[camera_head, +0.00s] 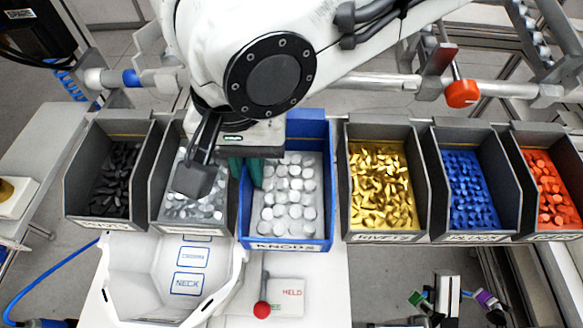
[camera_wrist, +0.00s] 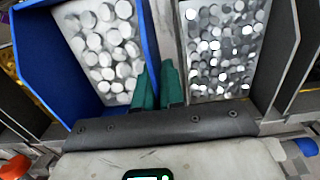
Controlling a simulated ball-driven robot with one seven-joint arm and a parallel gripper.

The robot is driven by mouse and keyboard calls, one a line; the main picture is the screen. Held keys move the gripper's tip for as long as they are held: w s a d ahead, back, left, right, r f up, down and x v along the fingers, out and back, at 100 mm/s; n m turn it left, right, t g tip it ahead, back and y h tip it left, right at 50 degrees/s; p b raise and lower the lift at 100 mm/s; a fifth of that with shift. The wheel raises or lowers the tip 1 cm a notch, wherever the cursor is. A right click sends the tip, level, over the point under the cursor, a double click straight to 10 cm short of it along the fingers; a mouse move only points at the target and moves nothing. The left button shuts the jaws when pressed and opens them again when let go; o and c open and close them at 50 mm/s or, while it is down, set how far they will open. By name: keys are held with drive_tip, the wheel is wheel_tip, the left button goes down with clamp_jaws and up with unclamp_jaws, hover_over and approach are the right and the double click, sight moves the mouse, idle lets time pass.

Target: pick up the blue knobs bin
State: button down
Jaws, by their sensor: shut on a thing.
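The blue knobs bin (camera_head: 327,185) stands in the row of bins, holding pale round knobs, with a label reading KNOBS on its front. In the wrist view the bin (camera_wrist: 42,60) is at the left. My gripper (camera_head: 246,178) comes down from above at the bin's left wall. In the wrist view its green fingers (camera_wrist: 159,72) straddle the blue side wall and are shut on it. My arm hides part of the bin's back left corner. I cannot tell whether the bin is lifted off its support.
A grey bin of silvery parts (camera_head: 160,200) stands close at the left, with a bin of black parts beyond. Bins of yellow (camera_head: 424,200), blue and orange parts stand at the right. A white tray (camera_head: 125,285) marked NECK and a red-topped lever (camera_head: 262,308) are in front.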

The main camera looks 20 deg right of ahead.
sight(240, 222)
drive_tip(key=shift+s+a, duration=0.5)
drive_tip(key=shift+s, duration=0.65)
drive_tip(key=shift+s+a, duration=0.45)
drive_tip(key=shift+s, duration=0.75)
drive_tip(key=shift+s+a, duration=0.5)
drive_tip(key=shift+s, duration=0.65)
